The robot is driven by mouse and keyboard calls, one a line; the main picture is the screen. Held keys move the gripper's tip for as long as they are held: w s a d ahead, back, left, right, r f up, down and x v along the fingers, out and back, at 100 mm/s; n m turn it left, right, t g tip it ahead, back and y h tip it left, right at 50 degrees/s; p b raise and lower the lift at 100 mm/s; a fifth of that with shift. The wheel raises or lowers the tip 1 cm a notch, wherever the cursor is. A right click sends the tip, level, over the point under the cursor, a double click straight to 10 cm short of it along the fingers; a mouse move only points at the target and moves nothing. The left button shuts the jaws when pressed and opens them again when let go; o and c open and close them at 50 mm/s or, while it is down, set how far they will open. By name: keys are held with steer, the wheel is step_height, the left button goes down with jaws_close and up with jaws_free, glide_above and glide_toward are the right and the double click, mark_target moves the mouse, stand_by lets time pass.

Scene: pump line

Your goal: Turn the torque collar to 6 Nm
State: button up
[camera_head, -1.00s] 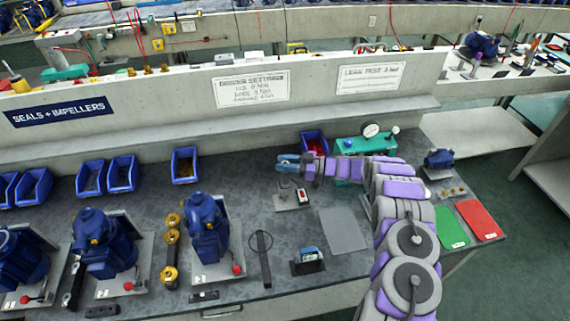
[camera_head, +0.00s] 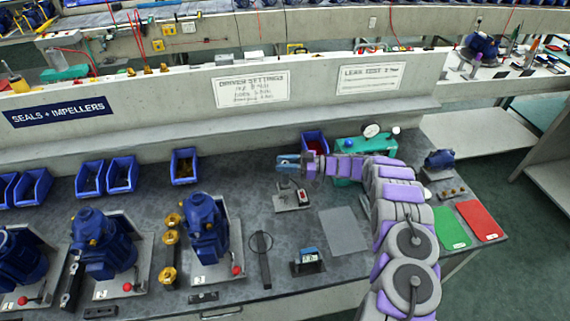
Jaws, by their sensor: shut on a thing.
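My gripper (camera_head: 287,162), with blue fingers, reaches left over the bench from the right. It is shut at the top of a small driver stand (camera_head: 293,203), where the torque collar would be. The stand has a grey base plate and a dark part with red and white marks. The collar is too small and too covered by the fingers to make out. Its setting cannot be read from here. A sign (camera_head: 251,90) headed "Driver settings" is on the wall behind; its smaller lines are blurred.
Blue pumps on plates, one of them this pump (camera_head: 207,230), stand to the left. A red-filled blue bin (camera_head: 314,141) and a green tester (camera_head: 350,150) are behind my arm. A grey mat (camera_head: 343,231) and a small display device (camera_head: 308,260) lie in front. Green (camera_head: 450,228) and red (camera_head: 480,220) mats lie right.

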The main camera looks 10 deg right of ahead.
stand_by(0.4)
steer(key=o, duration=1)
steer(key=shift+c, duration=0.2)
steer(key=shift+d, duration=0.1)
steer(key=p+v, duration=0.2)
steer(key=v, duration=1.5)
steer(key=shift+d, duration=0.15)
